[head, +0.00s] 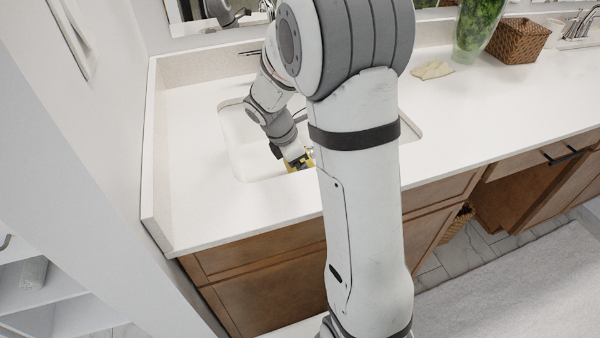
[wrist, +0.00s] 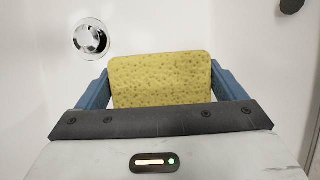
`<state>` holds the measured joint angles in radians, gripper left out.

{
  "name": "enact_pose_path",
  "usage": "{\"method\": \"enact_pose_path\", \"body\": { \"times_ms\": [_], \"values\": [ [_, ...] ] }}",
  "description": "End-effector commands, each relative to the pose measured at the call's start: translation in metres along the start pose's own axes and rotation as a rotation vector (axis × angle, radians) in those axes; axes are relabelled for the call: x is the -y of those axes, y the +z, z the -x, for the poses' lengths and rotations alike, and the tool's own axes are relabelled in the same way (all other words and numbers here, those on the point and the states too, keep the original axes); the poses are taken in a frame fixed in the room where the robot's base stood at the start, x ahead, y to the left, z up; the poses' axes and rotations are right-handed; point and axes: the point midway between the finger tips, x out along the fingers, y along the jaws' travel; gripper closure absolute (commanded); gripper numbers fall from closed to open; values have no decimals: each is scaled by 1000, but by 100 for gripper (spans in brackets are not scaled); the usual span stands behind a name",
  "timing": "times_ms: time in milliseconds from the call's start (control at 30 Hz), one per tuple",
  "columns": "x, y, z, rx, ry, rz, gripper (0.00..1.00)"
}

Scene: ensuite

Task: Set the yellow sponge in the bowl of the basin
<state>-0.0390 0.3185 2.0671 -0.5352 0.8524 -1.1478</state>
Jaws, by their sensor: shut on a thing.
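The yellow sponge (wrist: 160,80) is between the two blue fingers of my gripper (wrist: 160,88) in the wrist view, with a finger against each side. In the head view my gripper (head: 298,162) points down into the white basin (head: 240,150), and a bit of yellow sponge (head: 292,167) shows at its tip. The wrist view shows white basin wall around the sponge and a round chrome drain (wrist: 90,39) at the upper left. My arm hides much of the basin's right side in the head view. I cannot tell whether the sponge touches the basin's bottom.
The white counter (head: 470,120) is clear to the right of the basin. At its back stand a green vase (head: 478,28), a woven basket (head: 517,41) and a flat pale-yellow item (head: 432,70). A wall and raised counter edge (head: 152,160) bound the left.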

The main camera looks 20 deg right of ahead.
Motion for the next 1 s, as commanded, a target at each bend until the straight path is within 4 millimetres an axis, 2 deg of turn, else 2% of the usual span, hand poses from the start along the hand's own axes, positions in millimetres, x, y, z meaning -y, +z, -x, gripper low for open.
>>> {"method": "enact_pose_path", "body": {
  "times_ms": [300, 667, 700, 800, 1000],
  "values": [
    [0, -15, -35, 0, -1, 1, 31],
    [0, -17, -38, -1, 1, 1, 31],
    [0, -16, -37, -1, 1, 1, 7],
    [0, -16, -37, -1, 1, 1, 0],
    [0, -16, -36, -1, 2, 1, 0]
  ]
}}
